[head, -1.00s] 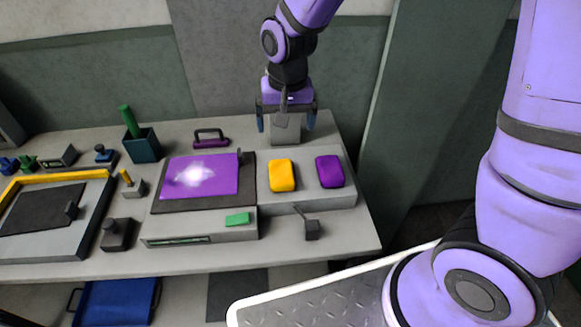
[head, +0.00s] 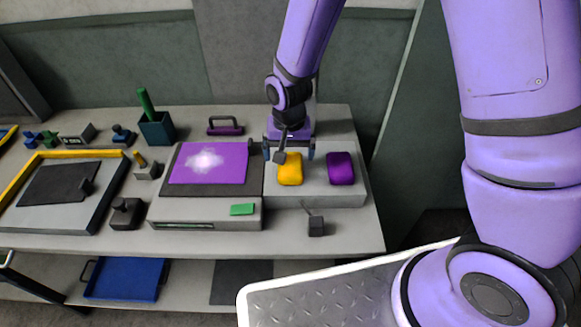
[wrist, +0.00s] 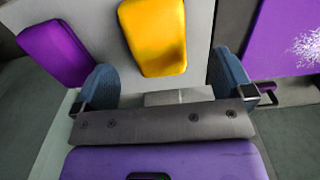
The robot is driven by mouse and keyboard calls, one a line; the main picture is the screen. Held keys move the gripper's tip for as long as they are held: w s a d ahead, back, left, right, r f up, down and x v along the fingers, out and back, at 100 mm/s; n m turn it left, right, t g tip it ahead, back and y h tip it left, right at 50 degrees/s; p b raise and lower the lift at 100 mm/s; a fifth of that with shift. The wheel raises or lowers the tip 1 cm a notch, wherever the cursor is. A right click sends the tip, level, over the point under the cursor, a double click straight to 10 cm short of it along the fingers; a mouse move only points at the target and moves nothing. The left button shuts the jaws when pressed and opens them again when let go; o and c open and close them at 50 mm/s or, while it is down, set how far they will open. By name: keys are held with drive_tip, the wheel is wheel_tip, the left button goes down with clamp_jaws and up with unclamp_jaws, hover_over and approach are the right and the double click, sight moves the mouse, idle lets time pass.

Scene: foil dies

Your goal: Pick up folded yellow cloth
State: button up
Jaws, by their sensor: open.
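The folded yellow cloth (head: 290,170) is a rounded, pad-like bundle on a light grey block (head: 330,196), left of a purple folded cloth (head: 340,168). My gripper (head: 289,152) is just behind and above the yellow cloth in the head view. In the wrist view, the yellow cloth (wrist: 155,35) lies ahead of and between the two blue fingers of my gripper (wrist: 165,85), apart from both. The gripper is open and empty. The purple cloth (wrist: 57,52) is beyond the left finger there.
A small grey lever box (head: 316,226) stands in front. A purple handled tool (head: 226,125) and a dark cup (head: 157,128) stand behind.

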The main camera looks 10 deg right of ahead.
sight(290, 163)
drive_tip(key=shift+d+f, duration=0.15)
drive_tip(key=shift+f, duration=2.15)
drive_tip(key=shift+c, duration=0.2)
drive_tip(key=c, duration=1)
drive_tip(key=shift+r, duration=0.1)
drive_tip(key=shift+c, duration=0.2)
